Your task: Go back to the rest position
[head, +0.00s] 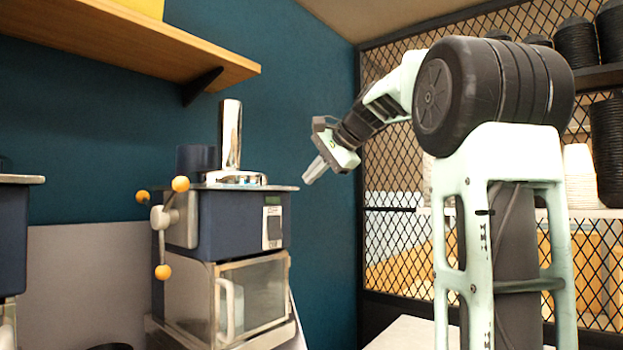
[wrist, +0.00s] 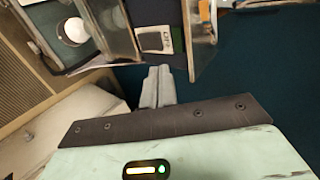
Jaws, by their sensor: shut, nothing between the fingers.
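My gripper (head: 315,170) hangs in the air at the end of my raised arm in the head view, to the right of a blue machine and apart from it. Its fingers point down and to the left. In the wrist view my gripper (wrist: 158,74) shows its two fingers together, shut with nothing between them. The blue machine (head: 235,225) has a wheel handle with orange knobs on its left side and a clear-doored lower chamber. Part of it also shows at the top of the wrist view (wrist: 160,14).
A wooden shelf (head: 130,45) juts from the blue wall at upper left. A black mesh partition (head: 395,165) stands behind my arm, with dark stacked cups (head: 576,42) on a shelf at right. Another machine (head: 12,235) is cut off at the left edge. The air around my gripper looks clear.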

